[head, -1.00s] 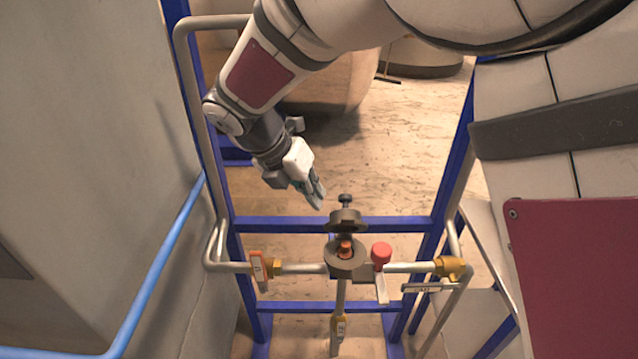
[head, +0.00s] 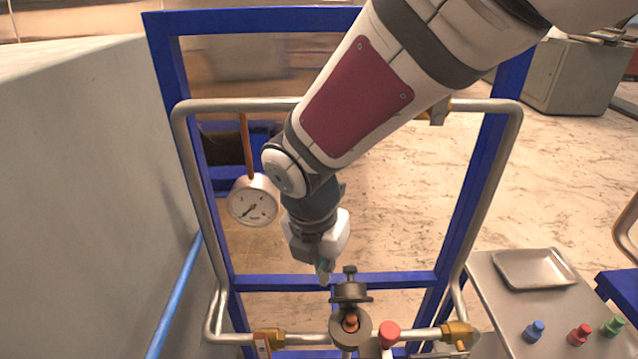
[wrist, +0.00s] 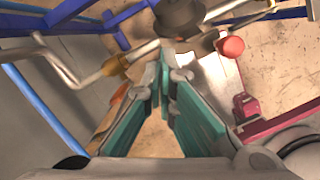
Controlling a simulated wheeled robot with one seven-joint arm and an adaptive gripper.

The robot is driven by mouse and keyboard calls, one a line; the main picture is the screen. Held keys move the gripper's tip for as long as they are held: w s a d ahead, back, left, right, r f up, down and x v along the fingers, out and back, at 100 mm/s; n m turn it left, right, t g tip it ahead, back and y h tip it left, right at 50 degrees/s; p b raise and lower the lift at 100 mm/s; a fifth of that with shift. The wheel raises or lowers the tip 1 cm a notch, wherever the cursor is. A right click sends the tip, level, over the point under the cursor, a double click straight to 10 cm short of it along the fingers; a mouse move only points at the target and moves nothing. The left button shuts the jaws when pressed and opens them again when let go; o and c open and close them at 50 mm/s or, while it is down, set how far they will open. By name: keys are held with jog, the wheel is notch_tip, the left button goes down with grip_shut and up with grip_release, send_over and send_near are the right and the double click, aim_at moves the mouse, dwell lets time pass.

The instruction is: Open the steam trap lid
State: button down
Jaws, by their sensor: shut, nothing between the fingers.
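The steam trap (head: 338,334) is a dark round body on the pipe at the bottom of the head view, with an orange-brown core showing in its open top. Its dark lid (head: 351,294) stands raised behind the body, with a small knob at its far end. In the wrist view a dark round part of the trap (wrist: 181,16) shows at the top edge, partly cut off. My gripper (head: 324,275) points down just left of and behind the lid, apparently apart from it. Its fingers (wrist: 164,68) are shut and empty.
A red knob (head: 389,331) sits right of the trap, and an orange handle (head: 263,344) left on the pipe. A blue frame (head: 270,282) and grey pipes surround the trap. A gauge (head: 252,200) hangs left. A side table (head: 495,290) holds a tray and coloured knobs.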

aim_at(336, 285)
jog(key=w+f, duration=0.1)
jog(key=f, duration=0.2)
jog(key=w+d+f, duration=0.1)
jog(key=w+f, duration=0.1)
jog(key=f, duration=0.1)
jog(key=w+d+f+p, duration=0.1)
jog(key=f, duration=0.2)
jog(key=shift+w+d+f, duration=0.1)
jog(key=shift+w+d, duration=0.35)
jog(key=shift+w, duration=0.25)
jog(key=shift+w, duration=0.2)
jog(key=shift+w+b, duration=0.15)
jog(key=shift+b, duration=0.25)
